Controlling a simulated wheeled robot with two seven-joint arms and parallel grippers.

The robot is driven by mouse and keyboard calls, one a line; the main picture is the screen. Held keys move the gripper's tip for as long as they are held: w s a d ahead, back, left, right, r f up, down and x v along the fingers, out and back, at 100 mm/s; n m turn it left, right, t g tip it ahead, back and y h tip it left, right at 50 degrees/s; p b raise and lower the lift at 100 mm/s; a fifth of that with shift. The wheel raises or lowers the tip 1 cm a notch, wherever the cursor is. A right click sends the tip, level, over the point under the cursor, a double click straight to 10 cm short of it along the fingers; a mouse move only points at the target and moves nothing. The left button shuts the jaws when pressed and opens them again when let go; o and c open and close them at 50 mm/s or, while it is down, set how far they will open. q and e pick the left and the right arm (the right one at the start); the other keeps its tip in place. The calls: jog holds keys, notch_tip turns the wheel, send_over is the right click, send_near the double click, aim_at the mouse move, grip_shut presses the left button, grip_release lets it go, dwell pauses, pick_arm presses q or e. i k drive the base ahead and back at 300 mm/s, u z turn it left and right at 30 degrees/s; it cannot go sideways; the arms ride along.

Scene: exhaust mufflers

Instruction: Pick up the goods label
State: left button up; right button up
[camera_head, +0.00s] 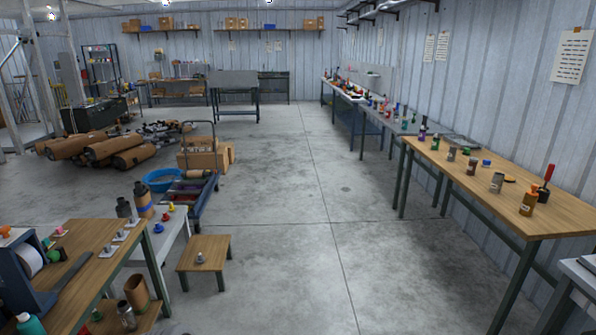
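I cannot tell for certain which thing is the goods label. A white roll (31,261) sits in a dark blue holder (22,285) on the wooden table (84,287) at the lower left. Small white pieces (120,236) with grey objects on them lie in a row along that table's right edge. They are too small to read. Neither of my grippers is in view.
A low wooden stool (202,254) stands right of the left table, near a cart (194,200) with a blue basin (164,180). A long wooden workbench (500,205) with bottles lines the right wall. The concrete floor (300,240) between is clear.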

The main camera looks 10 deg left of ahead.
aim_at(109, 251)
jog(key=u, duration=0.2)
jog(key=i, duration=2)
jog(key=u, duration=1.15)
jog(key=i, duration=1.4)
jog(key=u, duration=0.55)
